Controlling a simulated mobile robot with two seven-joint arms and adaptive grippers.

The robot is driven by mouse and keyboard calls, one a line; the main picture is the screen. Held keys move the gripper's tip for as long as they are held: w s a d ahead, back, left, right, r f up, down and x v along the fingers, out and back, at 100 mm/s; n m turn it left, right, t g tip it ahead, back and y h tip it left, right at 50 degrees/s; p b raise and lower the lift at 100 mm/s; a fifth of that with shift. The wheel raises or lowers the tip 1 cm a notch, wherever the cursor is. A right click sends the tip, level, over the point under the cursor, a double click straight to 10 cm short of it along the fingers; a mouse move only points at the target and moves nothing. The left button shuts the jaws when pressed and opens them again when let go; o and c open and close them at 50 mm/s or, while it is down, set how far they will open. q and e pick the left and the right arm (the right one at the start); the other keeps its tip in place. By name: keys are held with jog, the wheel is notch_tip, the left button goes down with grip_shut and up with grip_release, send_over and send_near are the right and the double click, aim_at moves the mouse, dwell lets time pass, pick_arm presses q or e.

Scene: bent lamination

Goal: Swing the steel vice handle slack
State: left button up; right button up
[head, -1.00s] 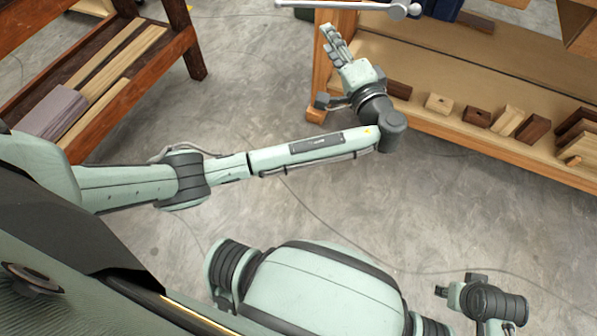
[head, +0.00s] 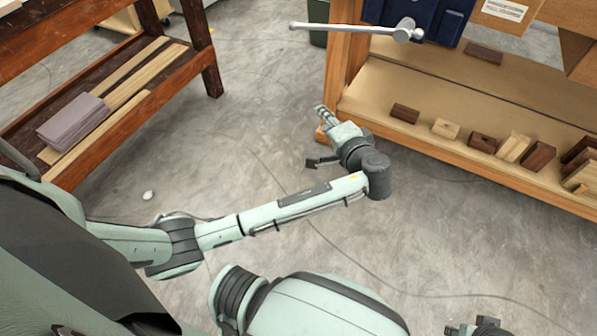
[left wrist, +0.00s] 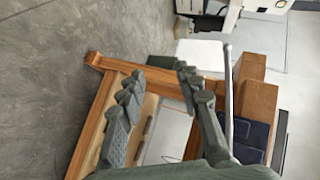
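The steel vice handle (head: 345,28) is a thin bar with a ball at its left end. It lies nearly level in the head view, with its right end at the round screw head (head: 406,30) of the dark blue vice (head: 440,15). My left gripper (head: 317,138) is open and empty, below the handle and apart from it. In the left wrist view its spread fingers (left wrist: 158,88) have nothing between them. The handle (left wrist: 228,100) shows there to the right of the fingers, beside the vice (left wrist: 250,135). My right gripper (head: 478,328) barely shows at the bottom edge.
The wooden workbench (head: 345,65) carries the vice. Its lower shelf (head: 420,80) holds several wood blocks. A dark wooden rack (head: 203,45) with planks stands at left. The concrete floor between them is mostly clear.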

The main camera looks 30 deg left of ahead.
pick_arm(q)
jog(key=s+a+f+n+g+h, duration=0.1)
jog(key=s+a+f+g+h, duration=0.1)
jog(key=s+f, duration=0.7)
jog(key=shift+a+f+g+h, duration=0.3)
jog(key=shift+f+g+h, duration=0.4)
jog(key=shift+g, duration=0.3)
